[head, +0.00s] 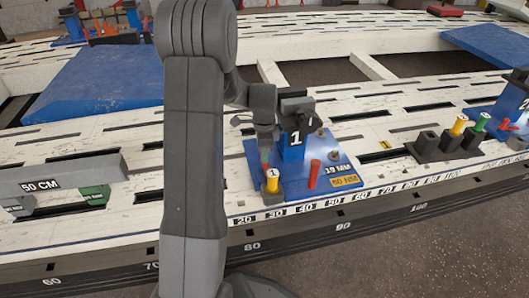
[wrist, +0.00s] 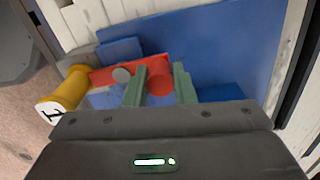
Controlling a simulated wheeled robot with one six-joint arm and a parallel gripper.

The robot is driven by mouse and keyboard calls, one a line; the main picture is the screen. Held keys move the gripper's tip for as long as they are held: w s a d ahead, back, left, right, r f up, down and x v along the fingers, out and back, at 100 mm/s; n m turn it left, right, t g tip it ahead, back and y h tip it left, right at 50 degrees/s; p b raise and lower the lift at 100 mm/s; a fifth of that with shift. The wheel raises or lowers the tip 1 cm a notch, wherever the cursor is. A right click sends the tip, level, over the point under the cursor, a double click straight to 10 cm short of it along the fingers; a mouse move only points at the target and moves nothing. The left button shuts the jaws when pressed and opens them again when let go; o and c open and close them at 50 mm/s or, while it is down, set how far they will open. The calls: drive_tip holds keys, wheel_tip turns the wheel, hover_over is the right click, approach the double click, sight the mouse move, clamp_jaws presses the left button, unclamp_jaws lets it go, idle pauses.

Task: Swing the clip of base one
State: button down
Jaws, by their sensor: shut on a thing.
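Base one is a blue plate (head: 330,178) with an upright blue block marked 1 (head: 293,145). It fills much of the wrist view as a blue surface (wrist: 225,50). In the wrist view the red clip (wrist: 103,76) is a flat bar with a round grey pivot and an upright red post (wrist: 159,82). My gripper (wrist: 158,88) has its two green fingers on either side of that post, shut on it. In the head view my gripper (head: 265,155) is low beside the block's left side; its grip there is mostly hidden.
A yellow-capped pin marked 1 (head: 272,182) stands close to my fingers and shows at left in the wrist view (wrist: 66,93). A red post (head: 315,173) stands at the plate's front. A dark holder (head: 440,145) with coloured pins is to the right; a grey 50 CM bar (head: 65,178) is left.

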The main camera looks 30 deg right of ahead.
drive_tip(key=c, duration=2.2)
unclamp_jaws()
drive_tip(key=n+p, duration=0.1)
drive_tip(key=a+n+p, duration=0.1)
drive_tip(key=n+p, duration=0.1)
drive_tip(key=shift+a+r, duration=0.2)
drive_tip(key=c, duration=2.2)
unclamp_jaws()
drive_tip(key=a+n+p, duration=0.1)
drive_tip(key=n, duration=0.1)
drive_tip(key=a+n+p, duration=0.1)
drive_tip(key=n, duration=0.1)
drive_tip(key=shift+s+n, duration=0.1)
drive_tip(key=shift+n, duration=0.3)
drive_tip(key=c, duration=2.2)
unclamp_jaws()
drive_tip(key=n+p, duration=0.1)
drive_tip(key=n, duration=0.1)
drive_tip(key=s+a+n+p, duration=0.1)
drive_tip(key=n, duration=0.1)
drive_tip(key=shift+a+f, duration=0.1)
drive_tip(key=shift+a, duration=0.1)
drive_tip(key=shift+s+a+f+n+p, duration=0.1)
drive_tip(key=shift+s+a+n+p, duration=0.15)
drive_tip(key=shift+n, duration=0.7)
drive_tip(key=shift+s+a+n+p, duration=0.2)
drive_tip(key=shift+s+n, duration=0.1)
drive_tip(key=shift+n, duration=0.65)
drive_tip(key=c, duration=1.3)
unclamp_jaws()
